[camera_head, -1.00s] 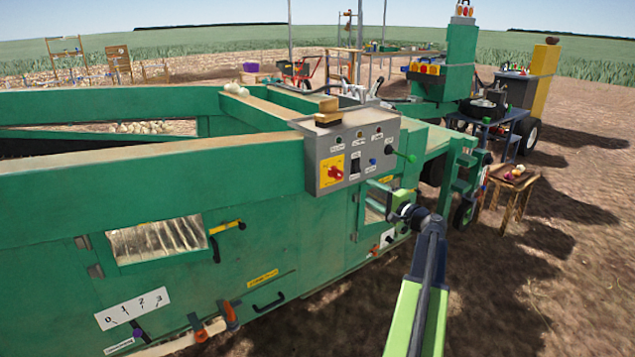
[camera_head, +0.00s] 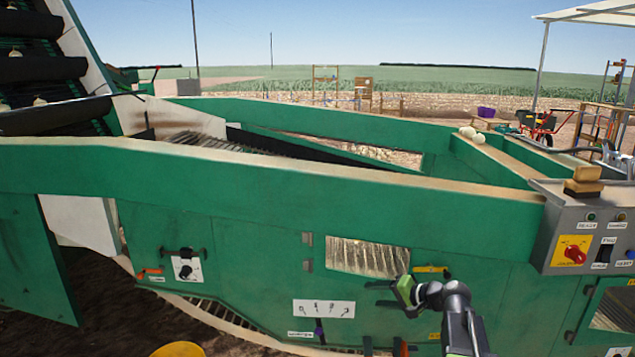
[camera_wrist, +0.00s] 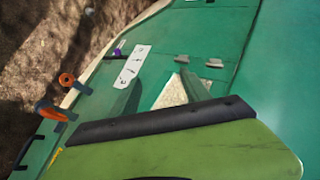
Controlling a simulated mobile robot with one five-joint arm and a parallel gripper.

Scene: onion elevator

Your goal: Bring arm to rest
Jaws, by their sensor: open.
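My arm reaches up from the bottom of the head view, to the right of the middle. My gripper (camera_head: 368,294) is open and empty, its two fingers pointing left in front of the green machine's side wall (camera_head: 240,235). In the wrist view the green fingers (camera_wrist: 160,88) show apart, with the machine's window (camera_wrist: 172,93) behind them. Whether the fingertips touch the wall cannot be told.
A grey control box (camera_head: 590,225) with a red switch stands at the right. A yellow round thing (camera_head: 178,349) is at the bottom left. A roller conveyor (camera_head: 45,70) rises at the upper left.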

